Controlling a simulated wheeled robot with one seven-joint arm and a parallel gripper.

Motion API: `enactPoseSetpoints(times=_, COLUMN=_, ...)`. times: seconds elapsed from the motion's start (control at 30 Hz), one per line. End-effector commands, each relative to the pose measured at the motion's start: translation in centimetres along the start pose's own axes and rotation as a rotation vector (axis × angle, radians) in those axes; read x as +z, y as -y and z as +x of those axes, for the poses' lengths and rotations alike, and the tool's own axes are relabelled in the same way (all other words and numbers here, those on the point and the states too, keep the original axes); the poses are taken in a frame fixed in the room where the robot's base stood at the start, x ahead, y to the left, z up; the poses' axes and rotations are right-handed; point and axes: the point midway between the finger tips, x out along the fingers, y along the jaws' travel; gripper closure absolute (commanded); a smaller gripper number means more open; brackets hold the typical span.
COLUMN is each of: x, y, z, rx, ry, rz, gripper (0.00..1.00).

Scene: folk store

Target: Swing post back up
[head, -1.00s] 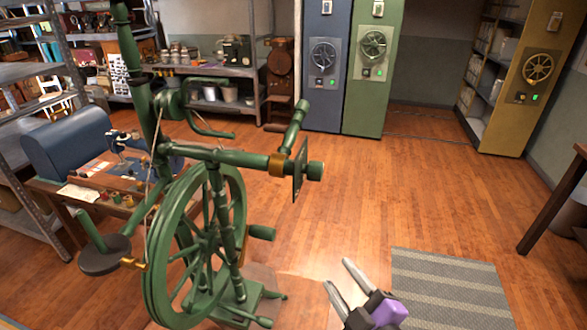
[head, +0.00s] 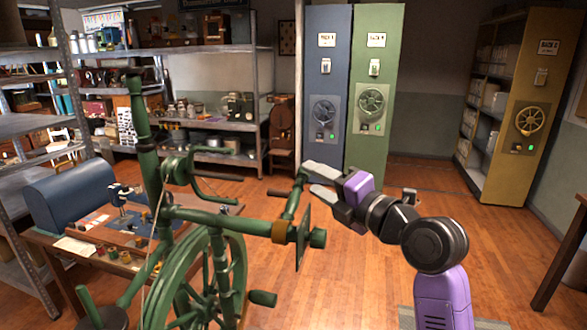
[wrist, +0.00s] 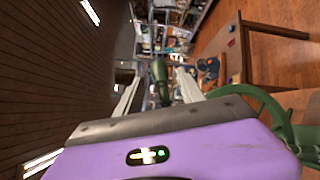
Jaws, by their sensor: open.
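A green spinning wheel (head: 205,280) stands at the lower left in the head view. A short green post (head: 291,207) rises at a tilt from its horizontal bar, by a brass collar (head: 281,232) and a dark flat plate. My gripper (head: 309,176) is open at the post's upper end, with its fingers pointing left. In the wrist view a green rounded piece, which looks like the post (wrist: 161,80), shows between the two spread fingers (wrist: 156,92). I cannot tell whether either finger touches it. The wheel rim (wrist: 275,112) shows at the right there.
A tall green post (head: 145,135) and a curved green arm (head: 205,188) stand left of my gripper. A wooden table (head: 62,222) with a blue-lidded box is at the left. Shelves and blue and green cabinets stand behind.

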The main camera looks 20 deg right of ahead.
Motion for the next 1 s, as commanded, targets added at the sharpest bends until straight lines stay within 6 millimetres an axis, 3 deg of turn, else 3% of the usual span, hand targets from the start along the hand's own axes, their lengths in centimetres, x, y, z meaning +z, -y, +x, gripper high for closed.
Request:
enactPoseSetpoints(times=0.5, x=0.1, y=-0.2, z=6.8, rx=0.000, ry=0.001, rz=0.002, gripper=0.54)
enactPoseSetpoints(times=0.9, x=0.0, y=0.0, z=7.5, rx=0.000, ry=0.001, rz=0.002, gripper=0.54)
enactPoseSetpoints(times=1.0, x=0.0, y=0.0, z=7.5, rx=0.000, ry=0.001, rz=0.002, gripper=0.74)
